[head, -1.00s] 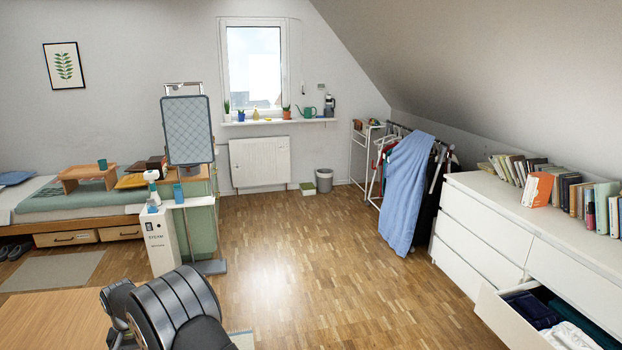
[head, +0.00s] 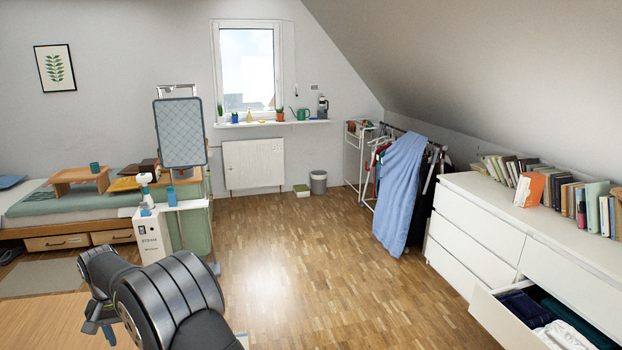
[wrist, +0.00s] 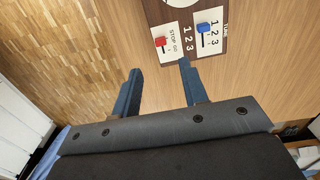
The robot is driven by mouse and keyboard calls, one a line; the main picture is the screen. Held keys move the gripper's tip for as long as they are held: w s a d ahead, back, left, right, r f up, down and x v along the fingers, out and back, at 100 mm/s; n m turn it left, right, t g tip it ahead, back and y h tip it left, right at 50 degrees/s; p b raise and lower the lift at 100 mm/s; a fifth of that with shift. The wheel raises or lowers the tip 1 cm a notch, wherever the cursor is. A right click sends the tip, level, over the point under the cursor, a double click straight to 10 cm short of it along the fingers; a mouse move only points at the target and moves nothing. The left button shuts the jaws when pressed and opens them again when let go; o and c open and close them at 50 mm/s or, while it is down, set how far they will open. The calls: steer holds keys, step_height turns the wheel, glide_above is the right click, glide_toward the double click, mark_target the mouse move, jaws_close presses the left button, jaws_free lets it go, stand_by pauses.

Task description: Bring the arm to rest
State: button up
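My gripper (wrist: 160,82) shows in the wrist view with its two blue-grey fingers spread apart and nothing between them. It is above a light wooden surface. In the head view my arm is at the lower left, over the wooden table top (head: 45,318), and the fingers are mostly hidden or too small to read. The open drawer (head: 505,325) at the lower right holds folded dark, white and green clothes.
A panel (wrist: 190,38) with a red and a blue switch lies beyond my fingertips. A white dresser (head: 480,235) with books on top stands at the right. A clothes rack (head: 400,190) with a blue cloth stands behind it. The middle floor (head: 300,260) is clear.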

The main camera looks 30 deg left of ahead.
step_height(320, 180, up, 7)
step_height(320, 180, down, 17)
steer(key=shift+f, duration=0.15)
steer(key=shift+w+a+f, duration=0.25)
steer(key=shift+w+a, duration=0.65)
steer(key=shift+a, duration=0.2)
step_height(320, 180, up, 18)
steer(key=w+d+r+m+g+y, duration=0.1)
steer(key=w+d+r+y, duration=0.2)
steer(key=d, duration=0.6)
steer(key=shift+r+m+y, duration=0.3)
steer(key=shift+r+y, duration=0.3)
steer(key=shift+r, duration=0.25)
steer(key=shift+o, duration=0.4)
